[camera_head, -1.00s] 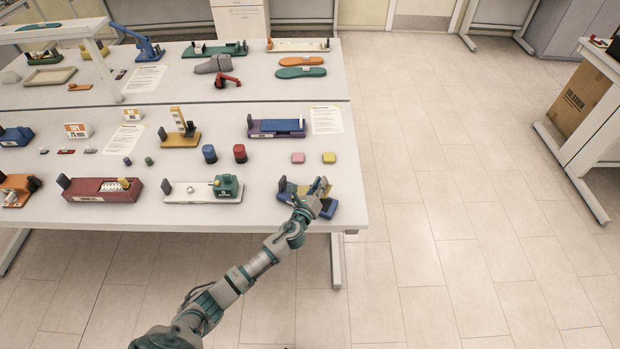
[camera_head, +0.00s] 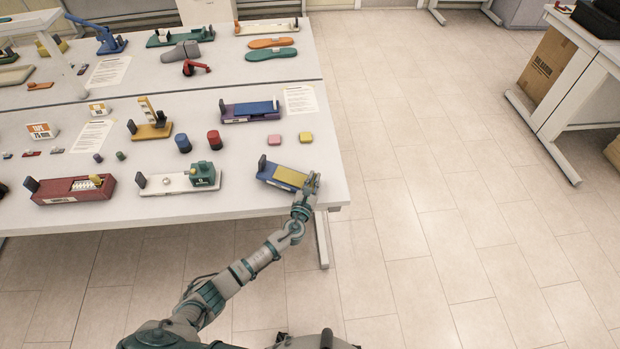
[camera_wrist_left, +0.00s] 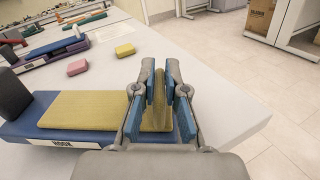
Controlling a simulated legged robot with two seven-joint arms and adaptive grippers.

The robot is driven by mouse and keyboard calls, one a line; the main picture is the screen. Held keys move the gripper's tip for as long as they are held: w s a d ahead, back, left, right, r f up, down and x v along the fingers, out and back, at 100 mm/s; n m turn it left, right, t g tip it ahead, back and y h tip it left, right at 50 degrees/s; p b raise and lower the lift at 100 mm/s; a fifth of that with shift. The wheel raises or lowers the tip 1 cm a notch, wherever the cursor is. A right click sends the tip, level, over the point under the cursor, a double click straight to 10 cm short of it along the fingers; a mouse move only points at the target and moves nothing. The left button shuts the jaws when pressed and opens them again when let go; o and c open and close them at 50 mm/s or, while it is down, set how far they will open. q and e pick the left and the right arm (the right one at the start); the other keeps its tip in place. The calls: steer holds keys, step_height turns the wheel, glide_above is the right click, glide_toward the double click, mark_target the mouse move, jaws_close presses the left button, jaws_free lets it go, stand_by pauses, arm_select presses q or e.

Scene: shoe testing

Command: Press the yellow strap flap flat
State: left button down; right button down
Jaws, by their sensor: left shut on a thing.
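The strap fixture has a blue base (camera_head: 268,181) and a dark upright block at its left end, near the table's front right corner. The yellow strap flap (camera_head: 289,177) lies across the top of the base. In the left wrist view the flap (camera_wrist_left: 80,110) looks flat over most of its length, and a yellow part rises between my fingers at its right end. My left gripper (camera_head: 312,182) is at the right end of the fixture. In the left wrist view its blue-padded fingers (camera_wrist_left: 160,84) are shut on that raised part. My right gripper is not in view.
A pink block (camera_head: 274,140) and a yellow block (camera_head: 306,137) lie behind the fixture. A purple and blue fixture (camera_head: 250,112) stands farther back. A white fixture with a green block (camera_head: 203,174) stands to the left. The table's right edge is close to my gripper.

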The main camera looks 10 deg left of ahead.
arm_select(q)
steer(key=shift+s+d+f, duration=0.15)
steer(key=shift+s+f, duration=0.1)
steer(key=shift+f, duration=0.65)
steer(key=shift+a+f, duration=0.1)
steer(key=shift+a, duration=0.55)
steer(key=c, duration=1.4)
jaws_free()
steer(key=shift+o, duration=1)
steer(key=shift+w, duration=0.1)
steer(key=shift+w+d, duration=0.2)
steer(key=shift+d, duration=0.05)
steer(key=s+a, duration=0.1)
steer(key=s, duration=1)
steer(key=shift+s+a, duration=0.35)
steer(key=shift+s, duration=0.05)
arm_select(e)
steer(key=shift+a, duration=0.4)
